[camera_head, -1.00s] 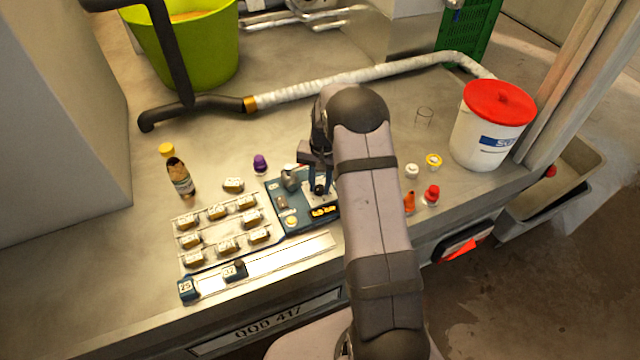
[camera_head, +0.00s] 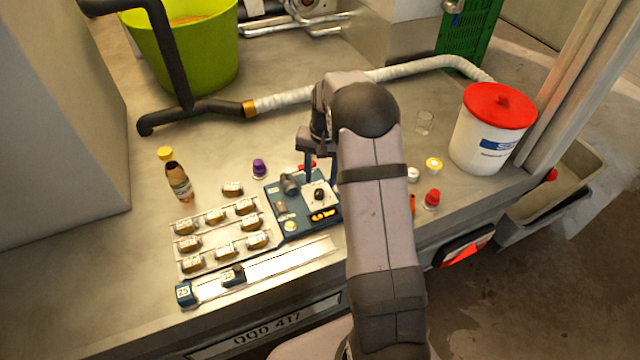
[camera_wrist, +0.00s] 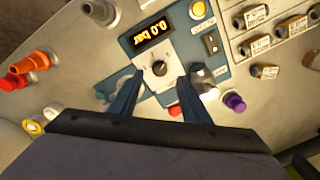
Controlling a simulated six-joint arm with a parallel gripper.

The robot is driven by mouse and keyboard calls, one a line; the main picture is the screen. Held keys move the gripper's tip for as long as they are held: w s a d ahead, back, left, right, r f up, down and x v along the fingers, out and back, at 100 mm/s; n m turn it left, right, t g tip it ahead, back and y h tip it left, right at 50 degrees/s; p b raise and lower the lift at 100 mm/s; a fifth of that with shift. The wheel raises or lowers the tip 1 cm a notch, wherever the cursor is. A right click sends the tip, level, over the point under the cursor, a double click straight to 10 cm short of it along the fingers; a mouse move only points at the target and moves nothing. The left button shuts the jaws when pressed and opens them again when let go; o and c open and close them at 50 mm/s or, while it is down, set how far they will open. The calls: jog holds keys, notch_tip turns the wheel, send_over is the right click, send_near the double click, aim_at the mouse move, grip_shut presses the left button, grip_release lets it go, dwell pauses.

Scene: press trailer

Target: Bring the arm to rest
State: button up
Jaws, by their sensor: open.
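My gripper (camera_head: 309,178) is above the blue press panel (camera_head: 290,229), behind its black knob (camera_head: 319,194). In the wrist view my gripper (camera_wrist: 159,77) has its two blue fingers apart with nothing between them. The knob (camera_wrist: 160,68) shows beyond the fingertips, on a pale square plate. The amber display (camera_wrist: 152,34) appears upside down there and seems to read 0.0 bar. My arm hides part of the bench to the right of the panel.
A purple knob (camera_head: 259,168), a sauce bottle (camera_head: 179,182) and a red-lidded bucket (camera_head: 487,145) stand on the bench. A white hose (camera_head: 350,79) runs behind.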

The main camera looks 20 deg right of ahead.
jog(key=shift+r, duration=0.75)
